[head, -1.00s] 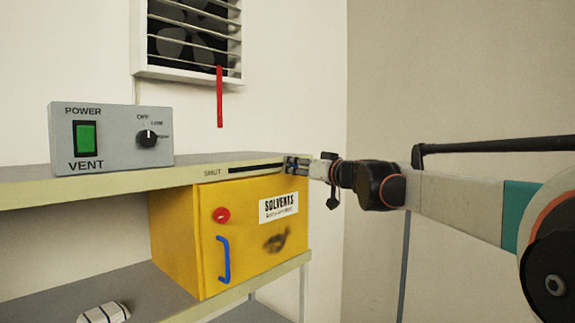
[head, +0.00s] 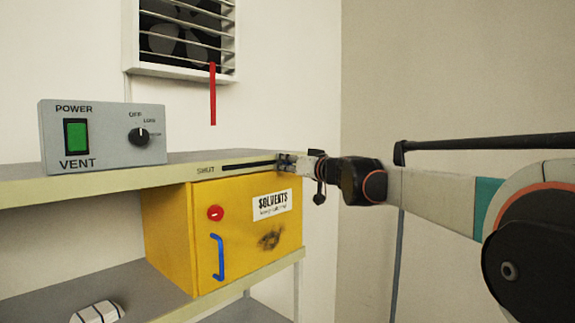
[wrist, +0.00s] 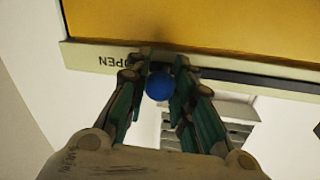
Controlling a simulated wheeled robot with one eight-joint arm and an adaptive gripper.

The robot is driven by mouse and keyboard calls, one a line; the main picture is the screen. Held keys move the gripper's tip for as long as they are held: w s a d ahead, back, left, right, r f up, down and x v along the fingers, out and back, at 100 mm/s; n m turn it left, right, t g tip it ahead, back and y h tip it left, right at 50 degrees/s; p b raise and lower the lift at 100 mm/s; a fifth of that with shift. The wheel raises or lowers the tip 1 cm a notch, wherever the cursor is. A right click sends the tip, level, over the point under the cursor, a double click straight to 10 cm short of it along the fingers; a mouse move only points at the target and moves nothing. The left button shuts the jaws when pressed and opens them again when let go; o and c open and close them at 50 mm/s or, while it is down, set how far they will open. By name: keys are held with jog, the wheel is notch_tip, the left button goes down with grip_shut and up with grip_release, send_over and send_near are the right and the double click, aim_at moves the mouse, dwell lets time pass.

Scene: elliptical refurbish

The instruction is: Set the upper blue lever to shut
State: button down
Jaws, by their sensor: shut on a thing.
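The upper blue lever shows in the wrist view as a round blue knob (wrist: 159,86) between my gripper's fingers. It sits at the OPEN end of the black slot in the shelf's front edge, beside the OPEN label (wrist: 113,62). In the head view my gripper (head: 287,162) is at the right end of the slot (head: 247,166) and its fingers mostly hide the knob. In the wrist view my gripper (wrist: 160,90) is shut on the knob. The SHUT label (head: 206,169) is at the slot's left end.
Below the shelf edge stands a yellow solvents cabinet (head: 240,252) with a blue handle (head: 218,257) and a red button (head: 215,213). A grey vent box (head: 104,137) stands on the shelf. A red strip (head: 213,95) hangs from the fan vent (head: 183,40).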

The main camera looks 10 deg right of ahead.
jog(key=s+a, duration=0.3)
jog(key=a, duration=0.2)
jog(key=s+a, duration=0.7)
jog(key=a, duration=0.2)
jog(key=shift+s+a, duration=0.3)
jog(key=shift+a, duration=0.05)
jog(key=c, duration=1.5)
grip_release()
jog(key=shift+o, duration=0.8)
jog(key=shift+s+a, duration=0.15)
jog(key=shift+d, duration=0.2)
jog(key=v, duration=1.1)
jog(key=shift+s, duration=0.4)
